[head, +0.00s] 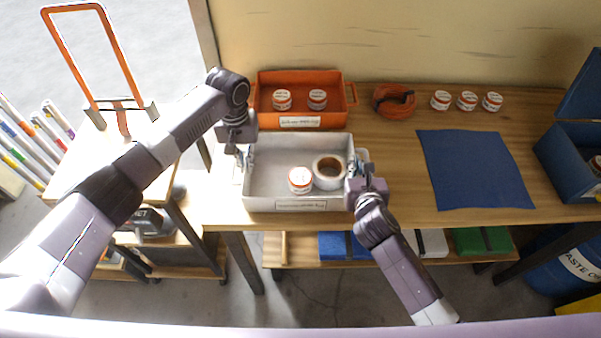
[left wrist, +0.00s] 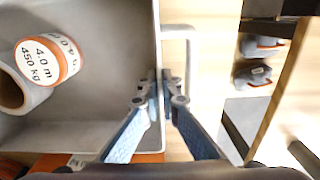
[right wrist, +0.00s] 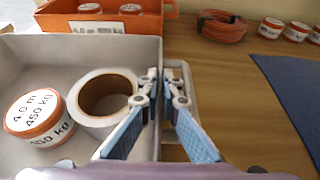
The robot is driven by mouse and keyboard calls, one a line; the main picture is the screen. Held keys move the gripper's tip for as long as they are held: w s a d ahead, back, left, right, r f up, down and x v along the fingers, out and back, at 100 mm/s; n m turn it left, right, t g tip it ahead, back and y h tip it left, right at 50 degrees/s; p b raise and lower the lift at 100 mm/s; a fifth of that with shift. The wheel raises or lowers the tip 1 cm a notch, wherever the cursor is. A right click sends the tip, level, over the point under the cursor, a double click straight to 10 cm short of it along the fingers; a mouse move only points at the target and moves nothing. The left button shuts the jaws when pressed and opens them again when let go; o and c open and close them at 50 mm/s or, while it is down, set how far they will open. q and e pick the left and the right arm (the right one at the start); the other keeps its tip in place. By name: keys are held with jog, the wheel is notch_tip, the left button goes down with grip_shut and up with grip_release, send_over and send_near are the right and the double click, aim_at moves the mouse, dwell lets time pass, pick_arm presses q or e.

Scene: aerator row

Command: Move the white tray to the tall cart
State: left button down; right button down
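The white tray (head: 262,203) is a shallow, pale grey-white box on the wooden bench. It holds a red-and-white labelled roll (head: 300,180) and a white tape ring (head: 328,172). My left gripper (head: 240,152) is at the tray's left end, its fingers closed closely on either side of the end wall by the handle (left wrist: 190,70). My right gripper (head: 358,165) is closed the same way at the right end, by the other handle (right wrist: 189,110). A cart with a wooden top (head: 82,166) and tall orange handle (head: 128,70) stands at the left, partly behind my left arm.
An orange bin (head: 300,122) with rolls stands just behind the tray. An orange coil (head: 393,101), several small rolls (head: 466,100), a blue mat (head: 475,168) and a blue box (head: 575,165) occupy the right. The bare cart top shows free room. Upright tubes (head: 30,140) stand beside it.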

pick_arm(q)
jog(key=shift+w+r, duration=0.1)
jog(key=shift+r, duration=0.1)
pick_arm(e)
jog(key=shift+w+r, duration=0.1)
jog(key=shift+r, duration=0.1)
